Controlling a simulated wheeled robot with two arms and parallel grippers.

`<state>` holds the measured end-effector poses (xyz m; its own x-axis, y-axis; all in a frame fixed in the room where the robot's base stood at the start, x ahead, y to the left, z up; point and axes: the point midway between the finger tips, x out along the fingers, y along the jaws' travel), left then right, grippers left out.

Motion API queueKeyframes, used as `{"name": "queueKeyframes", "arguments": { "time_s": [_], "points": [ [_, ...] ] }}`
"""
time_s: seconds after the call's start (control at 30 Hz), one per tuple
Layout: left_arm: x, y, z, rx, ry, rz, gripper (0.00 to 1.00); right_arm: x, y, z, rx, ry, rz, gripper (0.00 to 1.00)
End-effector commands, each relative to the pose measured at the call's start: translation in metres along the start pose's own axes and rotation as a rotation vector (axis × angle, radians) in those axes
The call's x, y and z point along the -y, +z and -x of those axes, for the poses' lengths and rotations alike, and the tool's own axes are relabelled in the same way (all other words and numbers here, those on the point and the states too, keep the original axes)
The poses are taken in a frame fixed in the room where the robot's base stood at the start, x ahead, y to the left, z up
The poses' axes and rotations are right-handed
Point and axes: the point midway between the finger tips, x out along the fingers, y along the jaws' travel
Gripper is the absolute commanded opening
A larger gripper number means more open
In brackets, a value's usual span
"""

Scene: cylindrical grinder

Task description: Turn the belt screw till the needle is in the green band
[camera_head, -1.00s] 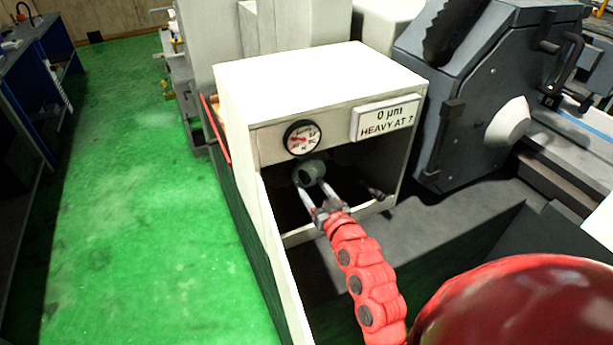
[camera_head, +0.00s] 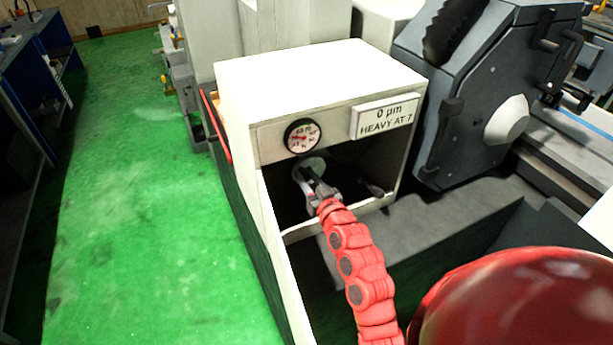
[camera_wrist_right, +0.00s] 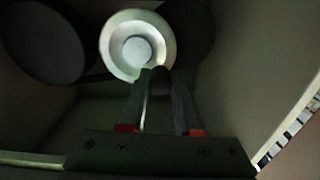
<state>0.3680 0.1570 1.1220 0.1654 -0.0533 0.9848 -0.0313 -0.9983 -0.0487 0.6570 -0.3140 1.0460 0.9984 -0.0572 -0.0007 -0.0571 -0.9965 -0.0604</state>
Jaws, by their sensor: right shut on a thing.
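The gauge (camera_head: 302,137) is a round white dial with a black rim on the front of a cream housing (camera_head: 320,75). Its red needle points roughly left; I cannot make out a green band. My right gripper (camera_head: 316,185) reaches into the open housing below the gauge. In the right wrist view its fingers (camera_wrist_right: 160,92) are shut on a small dark knob, which I take as the belt screw (camera_wrist_right: 160,82). A pale ring with a round centre (camera_wrist_right: 138,48) lies just beyond the fingertips. My left gripper is out of view.
A sign (camera_head: 386,118) reading "0 µm HEAVY AT 7" is right of the gauge. The housing's walls and front lip (camera_head: 340,219) frame the opening closely. A dark grey machine head (camera_head: 480,100) stands right. Green floor (camera_head: 150,220) is clear on the left.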

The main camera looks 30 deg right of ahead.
Motion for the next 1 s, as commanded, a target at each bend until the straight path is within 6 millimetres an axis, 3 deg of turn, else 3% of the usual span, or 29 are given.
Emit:
{"name": "queueKeyframes", "arguments": {
  "time_s": [0.47,1.0],
  "points": [
    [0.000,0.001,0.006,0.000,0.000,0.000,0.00,-0.003,-0.003,0.000,-0.007,0.002,-0.072,0.00],
    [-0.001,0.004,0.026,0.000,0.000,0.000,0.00,-0.016,-0.011,0.000,-0.004,0.002,-0.473,0.00]
  ]
}}
